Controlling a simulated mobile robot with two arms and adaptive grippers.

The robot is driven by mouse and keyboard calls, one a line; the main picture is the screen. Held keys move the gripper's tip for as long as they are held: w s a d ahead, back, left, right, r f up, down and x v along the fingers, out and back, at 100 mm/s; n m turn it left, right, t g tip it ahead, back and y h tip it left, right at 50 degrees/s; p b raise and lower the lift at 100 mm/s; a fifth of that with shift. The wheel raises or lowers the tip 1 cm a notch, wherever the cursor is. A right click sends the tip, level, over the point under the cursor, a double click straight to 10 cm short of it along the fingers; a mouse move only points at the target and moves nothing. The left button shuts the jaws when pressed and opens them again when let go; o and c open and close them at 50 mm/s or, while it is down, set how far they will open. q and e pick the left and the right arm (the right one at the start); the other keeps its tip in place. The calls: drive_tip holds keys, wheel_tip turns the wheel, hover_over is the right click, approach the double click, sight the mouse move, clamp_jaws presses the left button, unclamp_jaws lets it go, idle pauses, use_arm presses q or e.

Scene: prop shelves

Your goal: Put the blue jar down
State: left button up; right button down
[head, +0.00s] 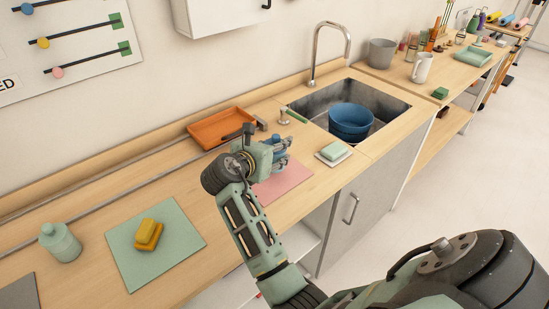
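The blue jar (276,141) shows only in part, between the fingers of my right gripper (281,152). The gripper appears closed around it, and the fingers and wrist hide most of the jar. Both are at the pink mat (284,186) on the wooden counter, near its back left part. I cannot tell whether the jar's base touches the mat. My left gripper is not in view.
An orange tray (209,133) lies behind the gripper. The sink (386,103) holds blue bowls (351,119).

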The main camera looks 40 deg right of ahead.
sight(275, 158)
wheel_tip(275, 158, down, 3)
drive_tip(key=shift+r, duration=0.1)
drive_tip(key=shift+f, duration=0.35)
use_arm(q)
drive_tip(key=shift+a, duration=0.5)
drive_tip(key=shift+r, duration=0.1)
use_arm(e)
drive_tip(key=shift+f, duration=0.1)
drive_tip(key=c, duration=1)
unclamp_jaws()
